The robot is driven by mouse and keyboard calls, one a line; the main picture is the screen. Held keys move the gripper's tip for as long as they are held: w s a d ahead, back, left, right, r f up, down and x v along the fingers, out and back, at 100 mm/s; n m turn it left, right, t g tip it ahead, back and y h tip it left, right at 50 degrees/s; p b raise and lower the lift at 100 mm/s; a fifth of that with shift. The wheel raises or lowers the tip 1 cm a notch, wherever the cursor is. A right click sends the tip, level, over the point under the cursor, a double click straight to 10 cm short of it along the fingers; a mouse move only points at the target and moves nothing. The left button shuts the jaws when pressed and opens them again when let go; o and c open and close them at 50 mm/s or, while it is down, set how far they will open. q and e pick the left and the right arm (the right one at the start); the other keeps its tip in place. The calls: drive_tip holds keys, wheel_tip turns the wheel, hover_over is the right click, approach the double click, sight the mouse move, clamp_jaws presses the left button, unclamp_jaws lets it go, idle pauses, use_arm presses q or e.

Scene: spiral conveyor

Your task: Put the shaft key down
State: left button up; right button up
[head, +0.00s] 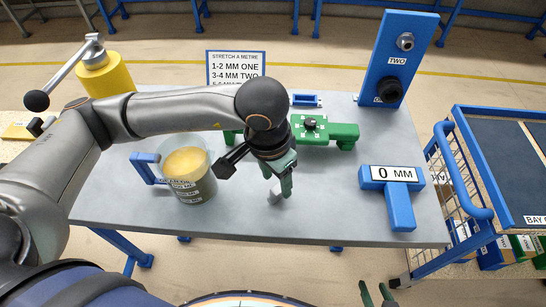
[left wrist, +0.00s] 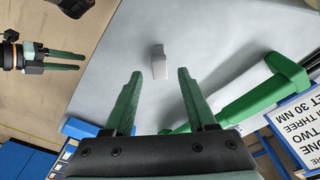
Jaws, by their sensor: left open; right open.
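The shaft key, a small light grey block (head: 274,197), is on the grey table just beyond my left gripper (head: 279,183). It also shows in the left wrist view (left wrist: 158,62), between the lines of the two green fingertips, with a gap on each side. My left gripper (left wrist: 161,75) is open and points down at the table. I cannot tell its exact height above the table. My right gripper (head: 376,296) is open and empty at the bottom of the head view, off the table's front edge. It also shows at the left of the left wrist view (left wrist: 82,62).
A green fixture (head: 325,132) stands behind the left gripper. A jug (head: 196,190) with a blue handle is to the left. A blue gauge marked 0 MM (head: 400,209) and a blue upright panel (head: 412,35) are to the right. Bare table lies between gripper and gauge.

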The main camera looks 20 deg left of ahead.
sight(272, 199)
use_arm(q)
wheel_tip(272, 199, up, 9)
drive_tip(key=s, duration=0.1)
drive_tip(key=shift+a, duration=0.3)
drive_tip(key=shift+d, duration=0.1)
